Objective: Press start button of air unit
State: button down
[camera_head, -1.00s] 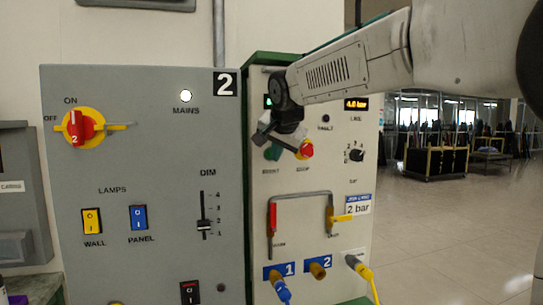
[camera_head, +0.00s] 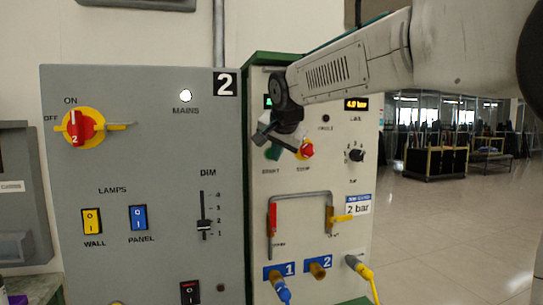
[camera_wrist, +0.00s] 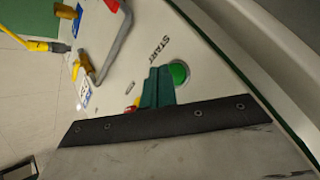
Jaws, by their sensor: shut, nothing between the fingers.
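The air unit (camera_head: 347,250) is the pale panel with a green frame, right of the grey panel in the head view. Its green start button (camera_head: 273,153) shows just below my gripper (camera_head: 264,136), partly covered. In the wrist view the round green start button (camera_wrist: 179,74) lies by the printed word START. My gripper's teal fingers (camera_wrist: 157,84) are together and empty, just left of the button and overlapping its edge in the picture. I cannot tell whether they touch the panel. The red stop button (camera_head: 306,150) with yellow surround is right of the start button.
The grey panel (camera_head: 150,180) has a red rotary switch (camera_head: 80,127), lamp switches and a dimmer slider. Below the buttons are a bent pipe with red (camera_head: 272,217) and yellow (camera_head: 340,218) levers and hose ports with blue and yellow hoses. Open floor lies to the right.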

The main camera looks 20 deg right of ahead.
jog(key=shift+w, duration=0.45)
jog(key=shift+w, duration=0.35)
dwell(0.5)
dwell(0.4)
jog(key=shift+s, duration=0.8)
jog(key=shift+s, duration=0.1)
jog(key=s, duration=0.4)
jog(key=shift+s, duration=0.4)
